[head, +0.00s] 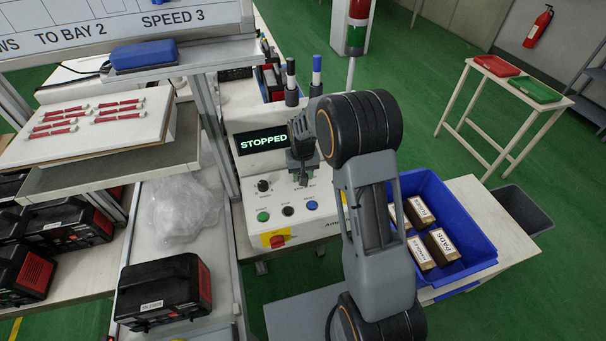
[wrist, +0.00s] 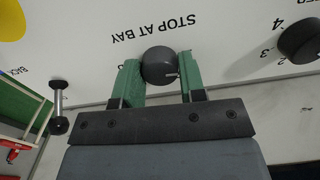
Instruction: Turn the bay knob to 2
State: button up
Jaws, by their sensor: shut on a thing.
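The control panel (head: 290,215) stands in the middle of the head view, with a display (head: 263,142) reading STOPPED. My gripper (wrist: 159,64) is shut on the bay knob (wrist: 158,62), a round black knob next to the upside-down STOP AT BAY lettering in the wrist view. Its green fingers are on either side of it. In the head view my gripper (head: 303,178) is over the panel's right side and covers this knob.
A second black knob (wrist: 300,42) with 2, 3 and 4 beside it is to the right in the wrist view. Green, black and blue buttons (head: 288,210) and a red-on-yellow stop switch (head: 275,240) are nearby. A blue crate (head: 460,230) of boxes is right of my arm.

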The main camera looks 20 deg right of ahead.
jog(key=m+b, duration=0.2)
jog(key=m, duration=0.3)
jog(key=shift+m, duration=0.4)
jog(key=m+b, duration=0.1)
jog(key=m, duration=0.3)
jog(key=shift+m, duration=0.7)
jog(key=o, duration=0.9)
notch_tip(320, 180, up, 14)
jog(key=shift+f+b, duration=0.1)
jog(key=shift+b, duration=0.45)
